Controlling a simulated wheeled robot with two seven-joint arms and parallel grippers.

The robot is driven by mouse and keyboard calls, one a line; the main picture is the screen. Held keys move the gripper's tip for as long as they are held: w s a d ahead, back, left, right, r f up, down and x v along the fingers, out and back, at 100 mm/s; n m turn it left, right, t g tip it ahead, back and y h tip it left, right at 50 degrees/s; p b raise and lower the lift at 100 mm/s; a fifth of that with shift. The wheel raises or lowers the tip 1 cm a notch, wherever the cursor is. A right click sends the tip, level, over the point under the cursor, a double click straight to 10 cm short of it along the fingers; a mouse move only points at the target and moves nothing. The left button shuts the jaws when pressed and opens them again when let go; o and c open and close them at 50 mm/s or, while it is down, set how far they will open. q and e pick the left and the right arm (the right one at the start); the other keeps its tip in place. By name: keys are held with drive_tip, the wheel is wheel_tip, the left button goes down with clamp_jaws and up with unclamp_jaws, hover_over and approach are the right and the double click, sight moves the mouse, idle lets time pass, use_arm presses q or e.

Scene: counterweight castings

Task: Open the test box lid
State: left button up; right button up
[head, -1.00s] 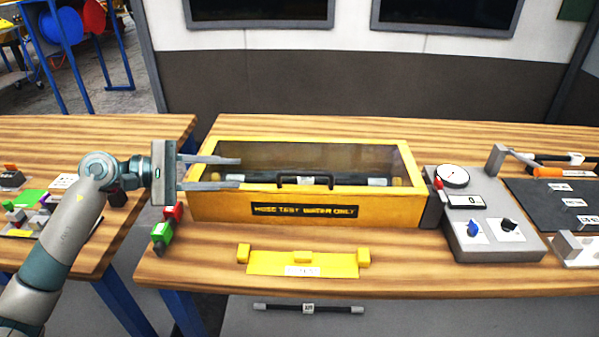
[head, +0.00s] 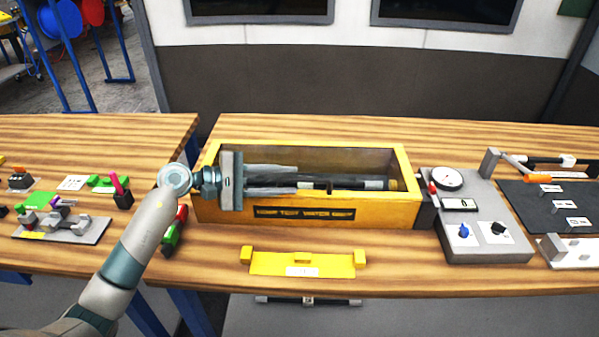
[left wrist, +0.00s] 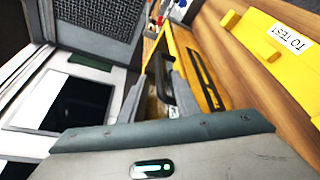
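The yellow test box (head: 340,213) stands on the wooden bench, with a black label on its front. Its clear lid appears to be down, though this is hard to see. My left gripper (head: 308,178) reaches in from the left, low over the box top, with its fingers pointing right. In the left wrist view the lid's black handle (left wrist: 158,88) lies between the two open fingers, with a gap visible. In the head view the fingers hide most of the handle. A dark hose with a white label shows inside the box. My right gripper is not in view.
A grey gauge unit (head: 480,220) adjoins the box on the right. A yellow "TO TEST" holder (head: 302,263) lies in front. Red and green pieces (head: 174,232) sit at the box's left front corner. A left bench holds small parts. Bench space behind the box is clear.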

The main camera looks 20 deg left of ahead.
sight(292, 180)
use_arm(q)
drive_tip(key=shift+p+x, duration=0.65)
drive_tip(key=shift+x, duration=1.4)
clamp_jaws()
